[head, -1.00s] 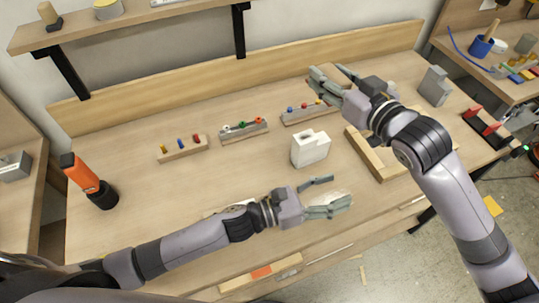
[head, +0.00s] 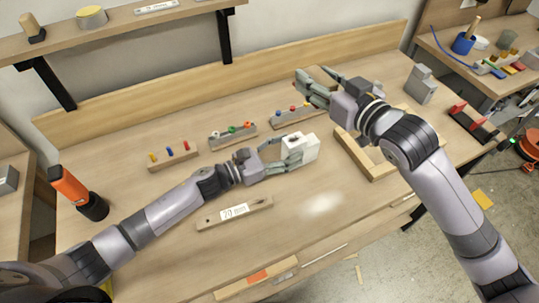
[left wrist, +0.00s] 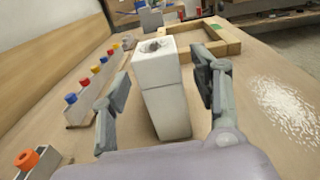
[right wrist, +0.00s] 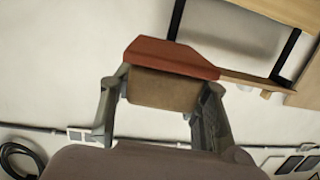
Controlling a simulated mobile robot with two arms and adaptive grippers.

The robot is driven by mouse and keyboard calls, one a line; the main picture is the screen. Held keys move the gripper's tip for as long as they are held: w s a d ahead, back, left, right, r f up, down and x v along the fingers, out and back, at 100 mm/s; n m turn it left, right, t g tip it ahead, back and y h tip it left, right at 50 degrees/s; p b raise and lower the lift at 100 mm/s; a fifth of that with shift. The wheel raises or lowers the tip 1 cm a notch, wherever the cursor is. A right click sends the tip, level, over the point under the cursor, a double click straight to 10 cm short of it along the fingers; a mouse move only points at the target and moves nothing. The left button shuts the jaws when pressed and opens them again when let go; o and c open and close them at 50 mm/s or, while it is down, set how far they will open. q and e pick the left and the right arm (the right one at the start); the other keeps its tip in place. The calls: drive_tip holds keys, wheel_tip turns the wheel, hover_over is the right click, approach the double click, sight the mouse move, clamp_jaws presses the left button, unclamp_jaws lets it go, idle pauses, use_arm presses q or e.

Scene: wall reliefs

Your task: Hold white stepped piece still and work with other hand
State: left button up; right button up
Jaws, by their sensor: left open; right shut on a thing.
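The white stepped piece (head: 306,149) stands on the workbench in the head view, with a dark hole in its top. In the left wrist view the white stepped piece (left wrist: 161,88) stands upright between the two fingers, with a gap on each side. My left gripper (head: 293,152) is open around it, low over the bench. My right gripper (head: 315,83) is raised above the back of the bench, away from the white piece. In the right wrist view it is shut on a wooden block with a red-brown face (right wrist: 168,88).
A wooden frame (head: 375,170) lies right of the white piece. Racks with coloured pegs (head: 232,136) line the bench behind. A labelled wooden bar (head: 234,213) lies in front of my left arm. An orange-and-black tool (head: 70,186) stands at the left.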

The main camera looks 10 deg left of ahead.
use_arm(q)
drive_tip(key=shift+x, duration=2.15)
clamp_jaws()
use_arm(e)
hover_over(292, 136)
wheel_tip(292, 136, down, 10)
drive_tip(key=shift+f, duration=2.25)
